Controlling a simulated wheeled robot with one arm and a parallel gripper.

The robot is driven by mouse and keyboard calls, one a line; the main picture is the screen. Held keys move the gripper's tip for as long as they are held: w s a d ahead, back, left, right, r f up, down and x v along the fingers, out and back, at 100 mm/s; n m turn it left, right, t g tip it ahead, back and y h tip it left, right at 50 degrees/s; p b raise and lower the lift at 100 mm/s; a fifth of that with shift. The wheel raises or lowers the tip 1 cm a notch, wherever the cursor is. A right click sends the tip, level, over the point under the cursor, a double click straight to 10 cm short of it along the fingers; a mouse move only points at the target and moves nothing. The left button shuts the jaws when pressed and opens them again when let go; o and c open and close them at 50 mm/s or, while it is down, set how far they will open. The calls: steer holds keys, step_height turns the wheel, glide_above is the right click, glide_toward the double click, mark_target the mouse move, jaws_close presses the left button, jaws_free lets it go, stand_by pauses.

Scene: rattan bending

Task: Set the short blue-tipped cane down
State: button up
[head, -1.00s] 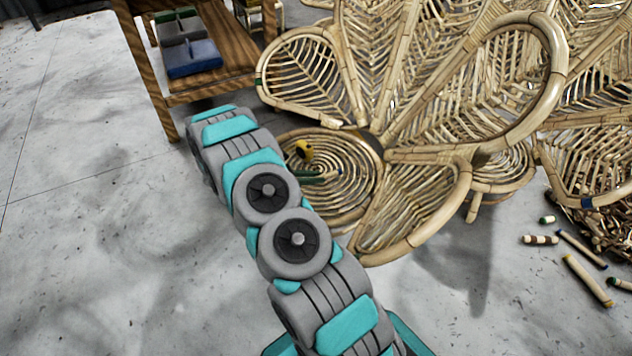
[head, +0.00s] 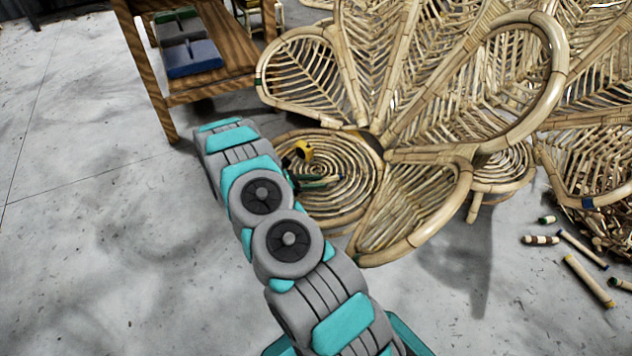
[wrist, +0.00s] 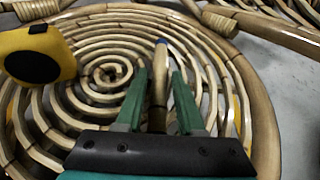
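The short blue-tipped cane (wrist: 159,85) lies on the coiled round rattan seat (wrist: 75,135), its blue end pointing away from my gripper in the wrist view. My gripper (wrist: 160,74) is open, with one green finger on each side of the cane and a narrow gap on both sides. The cane's near end is hidden behind the gripper body. In the head view the cane (head: 325,181) shows low over the seat (head: 345,207), and my arm partly hides my gripper.
A yellow tape measure (wrist: 36,55) sits on the seat, left of my gripper. A large petal-shaped rattan back (head: 440,75) rises behind. A wooden shelf (head: 215,88) with bins stands at upper left. Several loose canes (head: 588,280) lie on the floor at right.

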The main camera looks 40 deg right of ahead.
steer(key=shift+o, duration=1.2)
